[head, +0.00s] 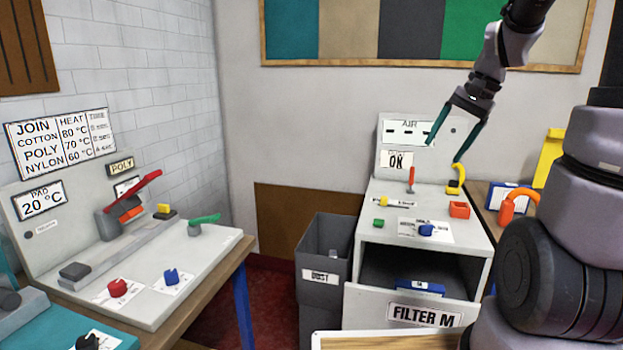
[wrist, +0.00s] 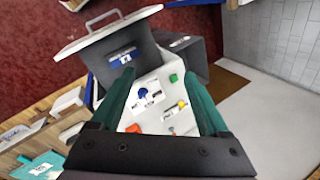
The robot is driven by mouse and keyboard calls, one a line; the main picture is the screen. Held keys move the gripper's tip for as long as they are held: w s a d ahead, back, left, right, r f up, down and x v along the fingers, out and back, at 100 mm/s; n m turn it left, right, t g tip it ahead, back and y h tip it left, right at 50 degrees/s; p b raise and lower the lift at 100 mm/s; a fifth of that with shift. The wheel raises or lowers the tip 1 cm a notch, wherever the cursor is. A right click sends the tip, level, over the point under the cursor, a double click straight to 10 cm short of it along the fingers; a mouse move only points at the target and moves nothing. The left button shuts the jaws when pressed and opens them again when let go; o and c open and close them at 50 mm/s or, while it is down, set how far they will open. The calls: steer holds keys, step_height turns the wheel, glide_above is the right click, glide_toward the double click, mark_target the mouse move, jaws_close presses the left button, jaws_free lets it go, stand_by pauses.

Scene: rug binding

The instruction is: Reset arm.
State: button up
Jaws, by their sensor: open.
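My gripper (head: 444,150) is open and empty, raised in front of the white back panel of the AIR station (head: 393,163). In the wrist view my gripper (wrist: 158,80) has its two green fingers spread, with the station top below and between them. On that top are a red lever (head: 411,180), a yellow hooked handle (head: 456,180), an orange square part (head: 459,210), a green knob (head: 378,223) and a blue knob (head: 427,230). The fingers look clear of all of these. The FILTER M drawer (head: 360,303) is pulled open, with a blue labelled filter (head: 420,287) inside.
A grey DUST bin (head: 322,268) stands left of the station. Further left is a heat bench (head: 190,262) with a red lever (head: 133,190), a red knob (head: 117,288) and a blue knob (head: 171,276). An orange handle (head: 510,207) stands at the right.

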steer(key=s+a+r+n+t+h, duration=0.1)
steer(key=s+a+r+n+t, duration=0.1)
steer(key=s+r, duration=0.2)
steer(key=s+a+r+n+t, duration=0.2)
steer(key=s+a+r, duration=0.1)
steer(key=s, duration=0.7)
steer(key=shift+a+r+t+h, duration=0.3)
steer(key=shift+a+r+h, duration=0.1)
steer(key=shift+r, duration=0.1)
steer(key=shift+w, duration=0.1)
